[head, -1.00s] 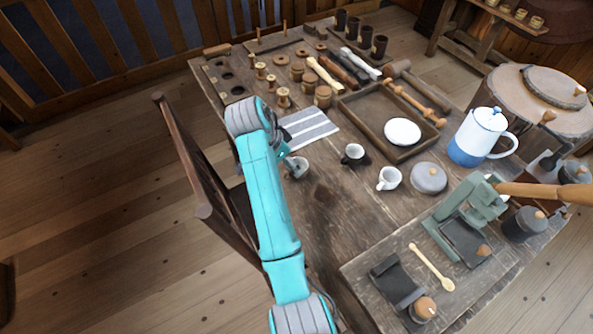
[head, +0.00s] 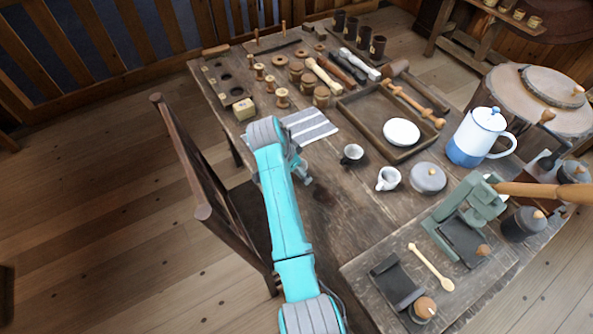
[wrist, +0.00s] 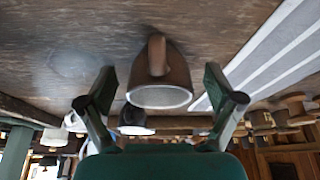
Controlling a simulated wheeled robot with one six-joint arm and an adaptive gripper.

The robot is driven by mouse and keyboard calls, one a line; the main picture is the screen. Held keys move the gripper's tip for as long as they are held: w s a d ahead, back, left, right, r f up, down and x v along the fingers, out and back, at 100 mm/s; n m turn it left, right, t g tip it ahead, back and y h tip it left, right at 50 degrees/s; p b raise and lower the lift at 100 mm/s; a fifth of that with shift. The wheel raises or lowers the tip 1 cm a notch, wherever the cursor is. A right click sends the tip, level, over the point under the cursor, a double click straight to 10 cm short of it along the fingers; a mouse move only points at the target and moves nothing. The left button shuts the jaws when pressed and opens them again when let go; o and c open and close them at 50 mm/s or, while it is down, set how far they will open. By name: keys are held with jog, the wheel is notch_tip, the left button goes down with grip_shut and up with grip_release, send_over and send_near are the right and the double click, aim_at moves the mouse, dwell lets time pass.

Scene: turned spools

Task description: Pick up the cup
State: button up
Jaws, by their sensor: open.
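A brown cup (wrist: 175,75) with a handle and a pale rim shows large in the wrist view, which sees the table upside down. It appears between the two spread fingers of my gripper (wrist: 160,88), with space on both sides. I cannot tell how far ahead of the fingertips it is. In the head view my gripper (head: 304,176) is low over the table's near left side, and my arm hides this cup. A dark cup with a white inside (head: 352,154) and a white cup (head: 388,179) stand to the right.
A striped cloth (head: 310,126) lies beyond my gripper. A lidded grey pot (head: 428,178) and a blue-white jug (head: 478,137) stand right. A chair (head: 196,170) is close to my arm's left. Wooden spools (head: 282,98) stand farther back.

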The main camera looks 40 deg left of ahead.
jog(key=c, duration=1.3)
jog(key=shift+r, duration=0.1)
